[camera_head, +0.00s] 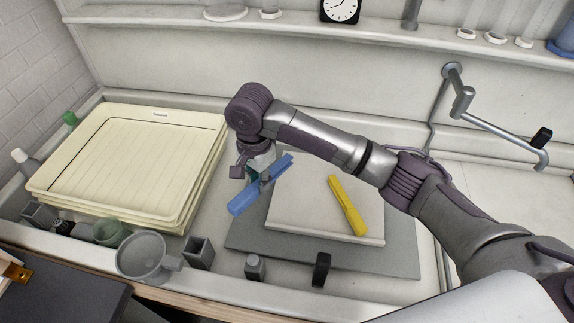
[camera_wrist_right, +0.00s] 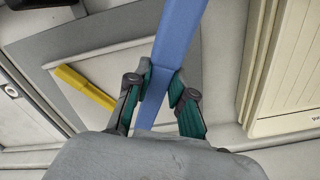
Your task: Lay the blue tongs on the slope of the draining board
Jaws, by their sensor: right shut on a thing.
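The blue tongs (camera_head: 246,200) are in my right gripper (camera_head: 262,178), near the left edge of the draining board (camera_head: 290,208) in the head view. My right gripper is shut on them; in the right wrist view the blue tongs (camera_wrist_right: 180,45) pass between the fingertips (camera_wrist_right: 160,90). They look held above the surface, though the exact height is hard to tell. The draining board is a pale slab on a grey mat (camera_head: 400,258). Yellow tongs (camera_head: 347,205) lie on its right part. My left gripper is not in view.
Stacked cream trays (camera_head: 125,160) stand left of the board. A grey jug (camera_head: 143,255), a green beaker (camera_head: 108,232) and small dark cups (camera_head: 199,253) line the front edge. The board's middle is clear.

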